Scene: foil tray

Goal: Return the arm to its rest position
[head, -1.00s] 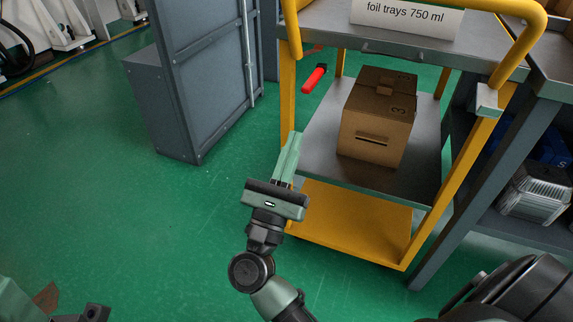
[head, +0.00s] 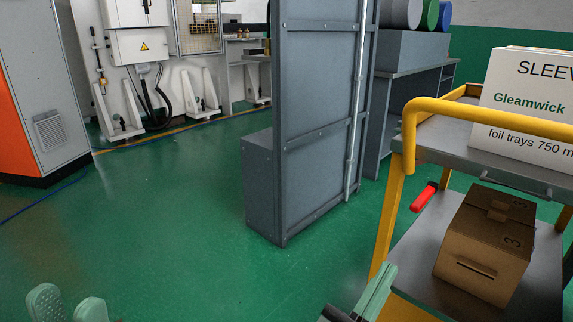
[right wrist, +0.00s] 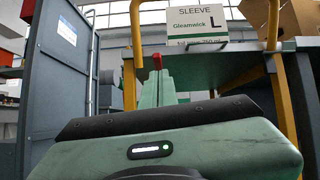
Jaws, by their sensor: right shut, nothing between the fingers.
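My right gripper (head: 376,290) shows at the bottom of the head view, its pale green fingers closed together and empty. It is in front of the yellow-framed cart (head: 392,215), left of the brown cardboard box (head: 485,245) on the cart's lower shelf. In the right wrist view the closed fingers of the right gripper (right wrist: 158,88) point away from the camera, with nothing between them. My left gripper (head: 68,302) is at the bottom left corner of the head view. Its two rounded fingertips stand apart with green floor between them; the rest is cut off.
A white sleeve carton (head: 530,100) stands on the cart's top shelf. A red handle (head: 424,196) sticks out at the cart's left side. A tall grey cabinet (head: 315,110) stands left of the cart.

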